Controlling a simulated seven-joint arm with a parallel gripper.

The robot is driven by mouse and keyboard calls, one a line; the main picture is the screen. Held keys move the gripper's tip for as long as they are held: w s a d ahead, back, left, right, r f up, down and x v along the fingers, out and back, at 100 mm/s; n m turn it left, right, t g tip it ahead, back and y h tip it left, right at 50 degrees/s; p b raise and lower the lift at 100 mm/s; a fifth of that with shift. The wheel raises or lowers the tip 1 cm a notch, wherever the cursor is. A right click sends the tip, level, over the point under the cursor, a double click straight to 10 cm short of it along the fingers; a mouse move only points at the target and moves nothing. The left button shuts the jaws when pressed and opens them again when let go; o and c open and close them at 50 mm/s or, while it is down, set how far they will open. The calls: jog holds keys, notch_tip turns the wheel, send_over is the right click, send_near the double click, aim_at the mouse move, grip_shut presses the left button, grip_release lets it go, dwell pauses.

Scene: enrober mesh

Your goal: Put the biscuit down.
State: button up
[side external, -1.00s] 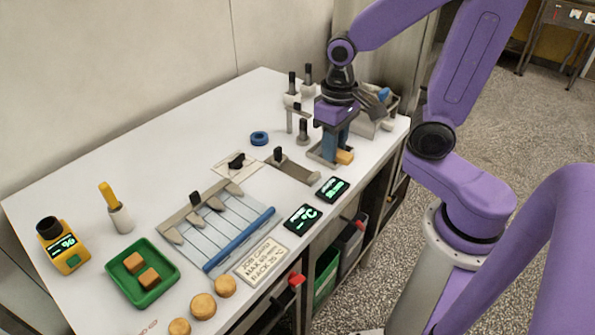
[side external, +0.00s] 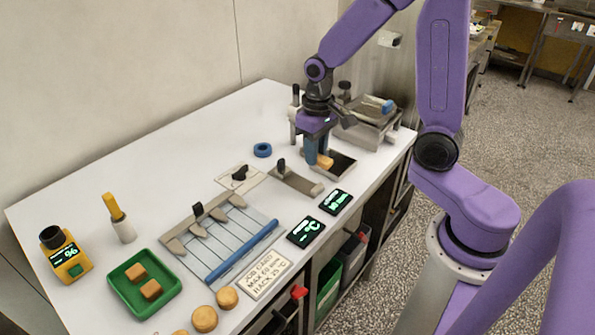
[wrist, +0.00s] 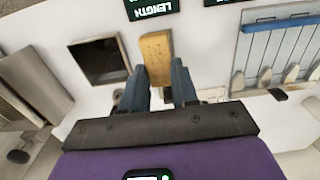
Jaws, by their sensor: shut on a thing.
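My gripper (side external: 318,158) is shut on the biscuit (side external: 325,161), an orange-brown block, at the far right part of the table. In the wrist view the biscuit (wrist: 156,55) sticks out past the blue fingertips (wrist: 160,85), its lower end between them. The side view shows this pan (side external: 343,168) just right of the fingers. I cannot tell how high the biscuit is. The mesh rack (side external: 207,246), pale with a blue bar, lies nearer the camera; part of it shows in the wrist view (wrist: 262,48).
A grey plate with a black knob (side external: 295,181) and a blue ring (side external: 262,150) lie near the gripper. Two black displays (side external: 306,232) are along the front edge. A green tray (side external: 120,293) holds two brown blocks. Several round biscuits (side external: 204,319) lie in front.

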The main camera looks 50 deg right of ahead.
send_over(297, 181)
jog(key=f, duration=0.6)
jog(key=shift+s, duration=0.25)
jog(key=shift+w+f, duration=0.2)
jog(key=shift+f, duration=1.45)
jog(key=shift+f, duration=0.15)
jog(key=o, duration=0.8)
notch_tip(297, 181, up, 12)
jog(key=s+a+r+n, duration=0.3)
jog(key=s+a+n, duration=0.35)
jog(key=s, duration=0.55)
jog(key=s+n, duration=0.6)
jog(key=s, duration=0.8)
jog(key=shift+s+a+r, duration=0.15)
jog(key=shift+s+r, duration=0.05)
jog(key=shift+r, duration=0.1)
